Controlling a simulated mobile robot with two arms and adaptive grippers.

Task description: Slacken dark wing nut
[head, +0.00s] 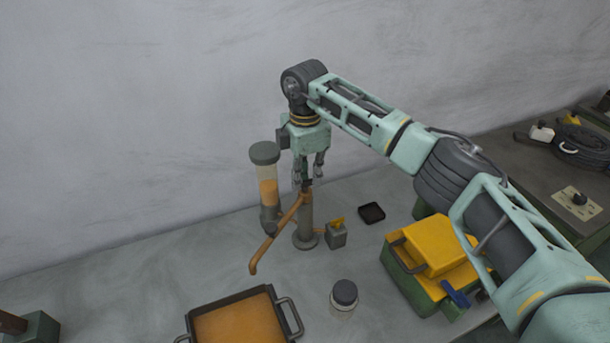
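A grey post (306,228) stands upright on the bench, with an orange-brown pipe (273,237) sloping down to the left from its upper part. A small dark piece, seemingly the wing nut (306,187), sits at the top of the post; its wings are too small to make out. My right gripper (308,178) points down just above it, with its fingers apart. I cannot tell whether a finger touches the dark piece. My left gripper is not in view.
A clear cylinder with orange contents (267,190) stands close left of the post. A small grey box (336,235), a black tray (371,213), a lidded jar (344,296) and a yellow-and-green box (437,249) stand to the right. An orange-filled pan (240,325) lies in front.

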